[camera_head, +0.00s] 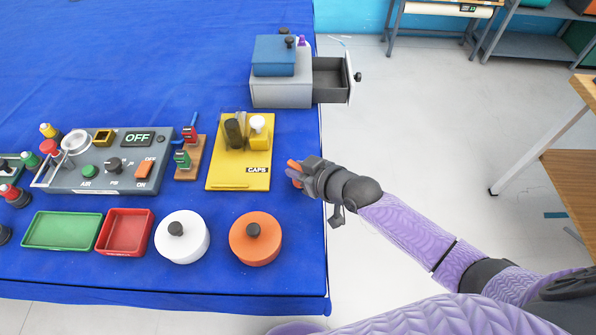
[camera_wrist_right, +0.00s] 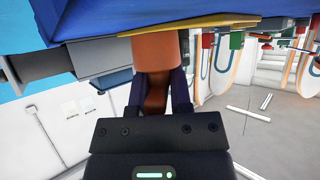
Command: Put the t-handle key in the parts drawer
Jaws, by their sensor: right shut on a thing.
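My right gripper (camera_head: 297,172) is shut on an orange piece (camera_head: 293,165) at the table's right edge, right of the yellow caps board. The piece looks like the handle of the t-handle key; the rest of it cannot be made out. In the right wrist view the orange piece (camera_wrist_right: 155,48) sits between the fingers (camera_wrist_right: 158,90). The parts drawer (camera_head: 330,82) is pulled out to the right of its grey cabinet (camera_head: 280,93), past the table edge. Its dark inside looks empty. My left gripper is not in view.
A blue box (camera_head: 273,58) stands on the cabinet. The yellow caps board (camera_head: 240,175), a white lidded pot (camera_head: 182,245) and an orange lidded pot (camera_head: 255,245) are on the blue table, left of the gripper. Open floor (camera_head: 420,130) lies right of the table.

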